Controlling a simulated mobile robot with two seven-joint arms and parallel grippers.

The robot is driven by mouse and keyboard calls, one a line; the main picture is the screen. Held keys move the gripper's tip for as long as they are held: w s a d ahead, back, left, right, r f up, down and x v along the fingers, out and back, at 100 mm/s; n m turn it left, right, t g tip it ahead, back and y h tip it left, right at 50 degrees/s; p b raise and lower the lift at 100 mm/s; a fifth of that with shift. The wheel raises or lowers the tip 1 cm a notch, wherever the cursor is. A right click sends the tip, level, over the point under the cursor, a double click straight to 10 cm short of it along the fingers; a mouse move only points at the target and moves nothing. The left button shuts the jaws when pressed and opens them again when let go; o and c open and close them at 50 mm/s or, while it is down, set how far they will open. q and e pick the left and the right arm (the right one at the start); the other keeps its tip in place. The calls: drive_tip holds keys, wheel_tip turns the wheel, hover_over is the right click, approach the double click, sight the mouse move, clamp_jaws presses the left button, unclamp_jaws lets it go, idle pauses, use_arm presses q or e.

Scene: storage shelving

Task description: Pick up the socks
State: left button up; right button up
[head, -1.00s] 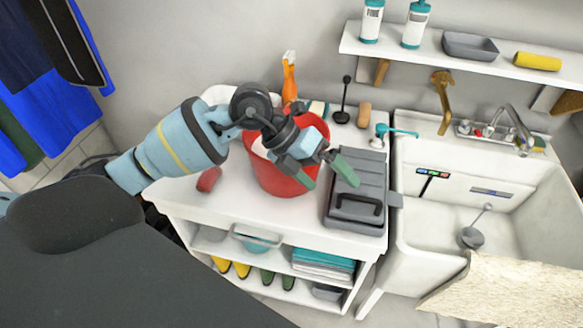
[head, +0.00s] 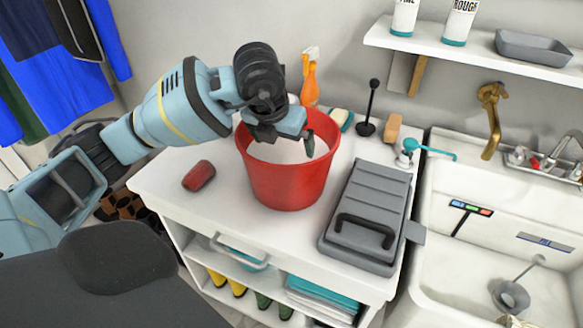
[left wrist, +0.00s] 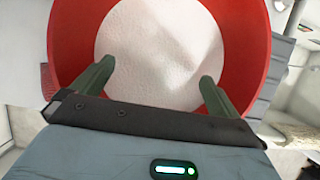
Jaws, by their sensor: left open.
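No socks can be clearly made out. A small dark red rolled item (head: 199,176) lies on the white counter left of the bucket; I cannot tell whether it is the socks. My left gripper (left wrist: 156,72) is open and points down over the red bucket (head: 287,186). In the head view the wrist hides part of the bucket's opening. My right gripper is not in view.
A grey lidded case (head: 368,218) lies right of the bucket on the white counter (head: 160,186). An orange spray bottle (head: 310,85) and a black-handled tool (head: 370,110) stand behind. A sink (head: 455,265) is at right. The shelf below holds folded cloths (head: 320,296).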

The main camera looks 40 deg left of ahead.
sight(289, 160)
use_arm(q)
drive_tip(key=shift+f, duration=0.35)
drive_tip(key=shift+x, duration=0.85)
drive_tip(key=shift+s+d+x, duration=0.15)
drive_tip(key=shift+x, duration=1)
drive_tip(key=shift+s+d+x, duration=0.1)
drive_tip(key=shift+d+x, duration=0.05)
drive_tip(key=shift+x, duration=0.95)
drive_tip(key=shift+w+f, duration=0.2)
drive_tip(key=shift+f, duration=0.35)
drive_tip(key=c, duration=0.9)
drive_tip(key=shift+c, duration=0.5)
wheel_tip(289, 160, up, 9)
drive_tip(key=shift+r, duration=0.5)
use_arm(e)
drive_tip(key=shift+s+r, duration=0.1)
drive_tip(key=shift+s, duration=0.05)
